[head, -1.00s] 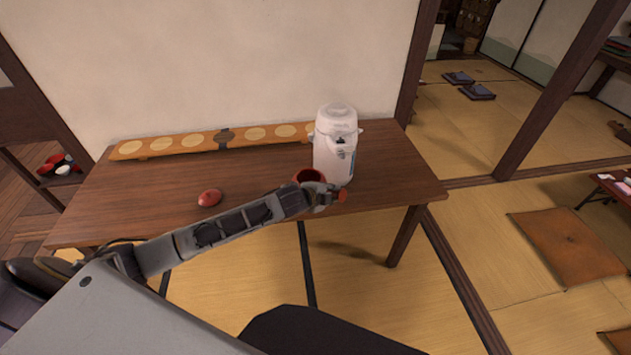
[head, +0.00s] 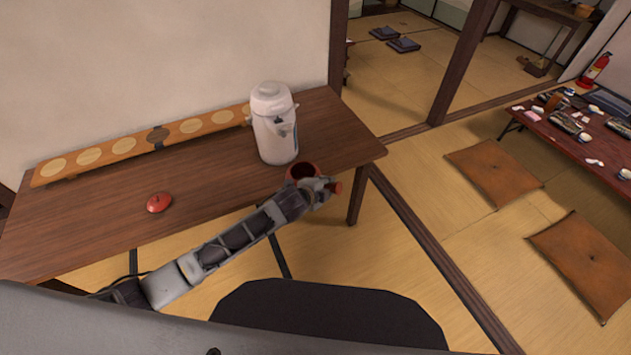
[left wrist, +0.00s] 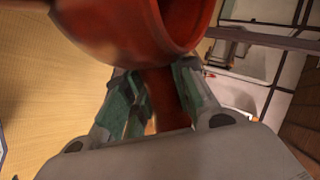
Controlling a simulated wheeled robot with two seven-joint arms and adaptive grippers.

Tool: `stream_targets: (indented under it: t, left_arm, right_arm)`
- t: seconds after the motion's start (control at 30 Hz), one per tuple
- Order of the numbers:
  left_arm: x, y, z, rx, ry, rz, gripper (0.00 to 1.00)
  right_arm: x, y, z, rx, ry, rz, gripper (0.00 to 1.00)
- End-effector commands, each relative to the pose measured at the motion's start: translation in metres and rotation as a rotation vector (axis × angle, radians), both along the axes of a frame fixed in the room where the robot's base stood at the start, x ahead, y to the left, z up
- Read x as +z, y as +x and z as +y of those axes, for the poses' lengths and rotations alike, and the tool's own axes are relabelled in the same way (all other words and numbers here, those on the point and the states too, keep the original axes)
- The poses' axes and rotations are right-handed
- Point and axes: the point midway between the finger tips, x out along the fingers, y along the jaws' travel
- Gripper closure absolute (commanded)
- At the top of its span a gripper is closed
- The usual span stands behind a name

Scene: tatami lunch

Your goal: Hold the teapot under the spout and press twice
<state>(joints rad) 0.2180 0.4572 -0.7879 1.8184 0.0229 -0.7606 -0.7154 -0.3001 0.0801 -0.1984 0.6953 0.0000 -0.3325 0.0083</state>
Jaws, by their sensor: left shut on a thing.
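The red teapot (head: 301,169), with its lid off and a dark open top, is held by my left gripper (head: 324,186) near the table's front right edge. In the left wrist view the teapot (left wrist: 140,30) fills the top, and the gripper's fingers (left wrist: 158,95) are shut around its red handle. The white air pot (head: 272,132) stands upright on the table, behind and left of the teapot in the head view. The teapot appears in front of the air pot, not under its spout. The red lid (head: 159,203) lies on the table at left. My right gripper is not in view.
The wooden table (head: 100,220) stands against a wall, with a long board of pale discs (head: 123,146) along its back. Brown cushions (head: 493,173) and a low red table with dishes (head: 560,140) are at right. Tatami floor lies open between.

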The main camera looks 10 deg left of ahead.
Motion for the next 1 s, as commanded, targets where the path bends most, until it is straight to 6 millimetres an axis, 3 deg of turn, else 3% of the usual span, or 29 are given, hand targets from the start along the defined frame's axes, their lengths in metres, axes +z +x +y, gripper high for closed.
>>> stream_targets:
  t: [0.3,1.0]
  left_arm:
    - [-0.01,0.008,0.011,-0.042,0.002,-0.003,1.0]
    - [-0.011,0.011,0.016,-0.088,0.0,0.002,1.0]
  right_arm:
    - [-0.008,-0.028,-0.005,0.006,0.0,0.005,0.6]
    - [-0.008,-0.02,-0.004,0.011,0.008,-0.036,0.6]
